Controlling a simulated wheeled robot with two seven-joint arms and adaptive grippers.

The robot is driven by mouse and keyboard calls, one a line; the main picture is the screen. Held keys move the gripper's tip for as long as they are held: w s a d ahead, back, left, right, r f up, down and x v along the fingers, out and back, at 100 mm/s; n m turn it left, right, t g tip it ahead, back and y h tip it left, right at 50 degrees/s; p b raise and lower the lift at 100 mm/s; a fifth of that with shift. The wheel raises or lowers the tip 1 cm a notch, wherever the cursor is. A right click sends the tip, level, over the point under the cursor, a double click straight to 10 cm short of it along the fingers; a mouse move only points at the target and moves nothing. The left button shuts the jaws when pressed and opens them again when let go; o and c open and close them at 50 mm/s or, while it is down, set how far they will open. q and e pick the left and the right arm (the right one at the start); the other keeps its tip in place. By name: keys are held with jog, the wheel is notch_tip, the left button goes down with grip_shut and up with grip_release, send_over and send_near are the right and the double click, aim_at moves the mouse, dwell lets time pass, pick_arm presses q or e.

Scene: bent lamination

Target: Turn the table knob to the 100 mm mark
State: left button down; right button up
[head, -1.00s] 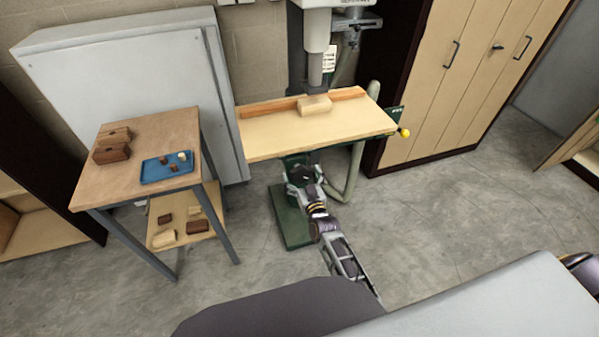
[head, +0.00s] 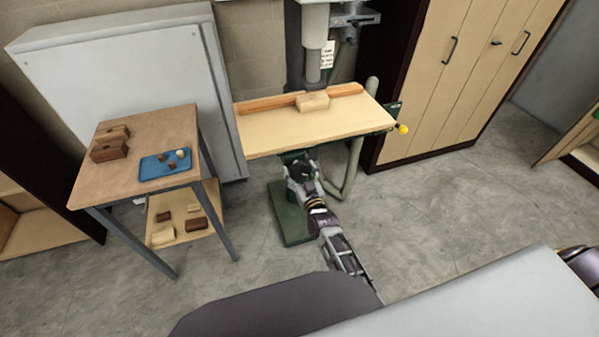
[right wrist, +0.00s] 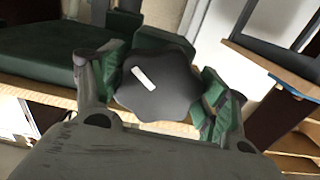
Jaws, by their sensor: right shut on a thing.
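The table knob (right wrist: 158,84) is black and lobed, with a white bar on its face that lies tilted, its upper-left end higher. It sits under the front of the drill press table (head: 275,142), mostly hidden in the head view by my right gripper. My right gripper (head: 300,170) is below the table's front edge. In the right wrist view its two fingers (right wrist: 160,95) stand on either side of the knob, shut on it. I cannot make out a millimetre scale or the 100 mm mark. My left gripper is not in view.
A wooden block (head: 312,101) sits against the fence (head: 265,105) on the table. A yellow-ended handle (head: 402,129) sticks out at the table's right. A side table (head: 135,182) with a blue tray (head: 147,172) stands left. Floor to the right is clear.

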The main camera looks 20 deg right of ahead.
jog(key=m+p, duration=0.1)
jog(key=m, duration=0.2)
jog(key=shift+r, duration=0.1)
jog(key=m, duration=0.3)
jog(key=shift+a+m+p, duration=0.1)
jog(key=shift+m+p, duration=0.2)
jog(key=shift+p, duration=0.1)
jog(key=m, duration=0.3)
jog(key=shift+w+r+m, duration=0.1)
jog(key=shift+r+m, duration=0.05)
jog(key=shift+m, duration=0.15)
jog(key=shift+c, duration=0.2)
jog(key=m, duration=0.4)
jog(key=shift+w+r, duration=0.1)
jog(key=shift+r, duration=0.15)
jog(key=o, duration=1)
jog(key=shift+o, duration=0.2)
jog(key=shift+a+f, duration=0.1)
jog(key=shift+f, duration=0.1)
jog(key=shift+f, duration=0.3)
